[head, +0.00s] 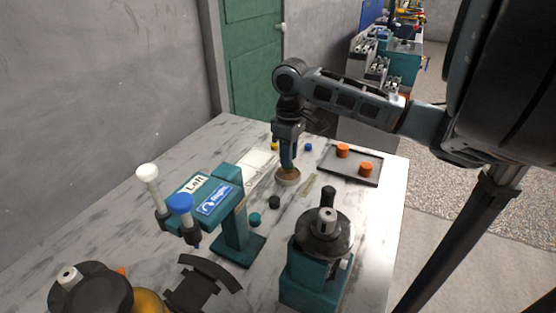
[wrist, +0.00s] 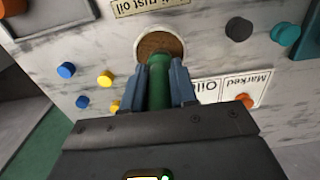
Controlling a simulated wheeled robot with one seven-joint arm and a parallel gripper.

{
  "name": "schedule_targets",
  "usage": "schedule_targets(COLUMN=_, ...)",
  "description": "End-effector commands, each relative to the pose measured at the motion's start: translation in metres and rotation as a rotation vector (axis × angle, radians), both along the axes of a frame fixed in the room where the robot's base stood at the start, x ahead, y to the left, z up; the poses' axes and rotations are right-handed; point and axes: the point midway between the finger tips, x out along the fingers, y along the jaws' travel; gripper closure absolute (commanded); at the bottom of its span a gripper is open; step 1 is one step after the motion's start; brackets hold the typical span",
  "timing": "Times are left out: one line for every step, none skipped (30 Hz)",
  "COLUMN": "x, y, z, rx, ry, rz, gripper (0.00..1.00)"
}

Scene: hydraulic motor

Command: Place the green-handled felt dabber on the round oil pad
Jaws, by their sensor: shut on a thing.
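My gripper (head: 288,152) points down over the middle of the marble table. In the wrist view, its two blue fingers (wrist: 165,76) are shut on the green-handled felt dabber (wrist: 158,84). The handle runs away from the camera toward the round oil pad (wrist: 160,41), a brown disc with a pale rim. In the head view the pad (head: 288,180) lies directly below my gripper. The felt end is hidden in the wrist view, so I cannot tell whether it touches the pad.
A teal machine (head: 318,255) stands front right. A dark tray (head: 341,173) with two orange caps lies right. Small coloured caps lie near the pad.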

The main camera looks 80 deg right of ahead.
Motion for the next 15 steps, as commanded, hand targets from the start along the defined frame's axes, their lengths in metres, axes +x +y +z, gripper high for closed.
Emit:
schedule_targets(x=-0.0046, y=0.0010, z=-0.0068, rx=-0.001, ry=0.000, rz=-0.001, gripper=1.00)
schedule_targets(x=-0.0060, y=0.0016, z=-0.0076, rx=-0.001, ry=0.000, rz=-0.002, gripper=1.00)
schedule_targets(x=-0.0074, y=0.0021, z=-0.0081, rx=0.000, ry=0.000, rz=-0.002, gripper=1.00)
schedule_targets(x=-0.0081, y=0.0023, z=-0.0080, rx=0.000, ry=0.000, rz=-0.002, gripper=1.00)
schedule_targets(x=-0.0084, y=0.0025, z=-0.0077, rx=0.000, ry=0.000, rz=-0.002, gripper=1.00)
schedule_targets(x=-0.0085, y=0.0026, z=-0.0072, rx=0.000, ry=0.000, rz=-0.002, gripper=1.00)
schedule_targets(x=-0.0084, y=0.0025, z=-0.0069, rx=0.000, ry=0.000, rz=-0.002, gripper=1.00)
schedule_targets(x=-0.0082, y=0.0026, z=-0.0067, rx=0.000, ry=0.000, rz=-0.001, gripper=1.00)
schedule_targets(x=-0.0081, y=0.0026, z=-0.0067, rx=0.000, ry=0.000, rz=-0.001, gripper=1.00)
schedule_targets(x=-0.0081, y=0.0026, z=-0.0067, rx=0.000, ry=0.000, rz=-0.001, gripper=1.00)
schedule_targets(x=-0.0080, y=0.0025, z=-0.0067, rx=0.000, ry=0.000, rz=-0.001, gripper=1.00)
schedule_targets(x=-0.0080, y=0.0025, z=-0.0071, rx=0.000, ry=0.000, rz=-0.001, gripper=1.00)
schedule_targets(x=-0.0080, y=0.0026, z=-0.0079, rx=0.000, ry=0.000, rz=-0.001, gripper=1.00)
schedule_targets(x=-0.0079, y=0.0026, z=-0.0090, rx=0.000, ry=0.000, rz=-0.001, gripper=1.00)
schedule_targets(x=-0.0079, y=0.0026, z=-0.0103, rx=0.000, ry=0.000, rz=-0.002, gripper=1.00)
